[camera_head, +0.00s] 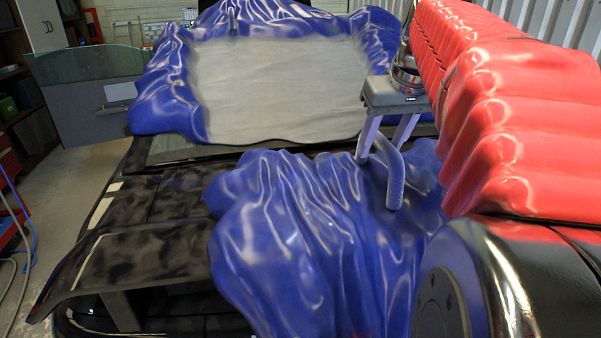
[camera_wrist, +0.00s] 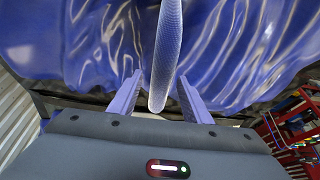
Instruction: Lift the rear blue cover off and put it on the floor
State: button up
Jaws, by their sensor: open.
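A glossy, wrinkled blue cover (camera_head: 300,240) lies over the near black bodywork, by a raised wing. A curved, ribbed grey-blue handle-like piece (camera_head: 396,185) stands up from it. A second blue cover (camera_head: 165,90) with a large grey panel lies farther back; I cannot tell from labels which is rear. My gripper (camera_head: 378,155) is over the near cover, fingers pointing down, open. In the wrist view, the ribbed piece (camera_wrist: 167,50) reaches between the fingers (camera_wrist: 157,98), with gaps either side, and the blue cover (camera_wrist: 90,45) fills the view beyond.
The black wing (camera_head: 130,255) rises at the lower left. Bare floor (camera_head: 65,190) shows left of the car, with a blue hose (camera_head: 30,235) at its edge. Red tool drawers (camera_wrist: 300,125) show at the right in the wrist view. My red-sleeved arm blocks the right side.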

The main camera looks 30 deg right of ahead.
jog(key=shift+w+d+f, duration=0.1)
jog(key=shift+w+f, duration=0.1)
jog(key=shift+f, duration=0.25)
grip_shut()
dwell(0.6)
dwell(0.9)
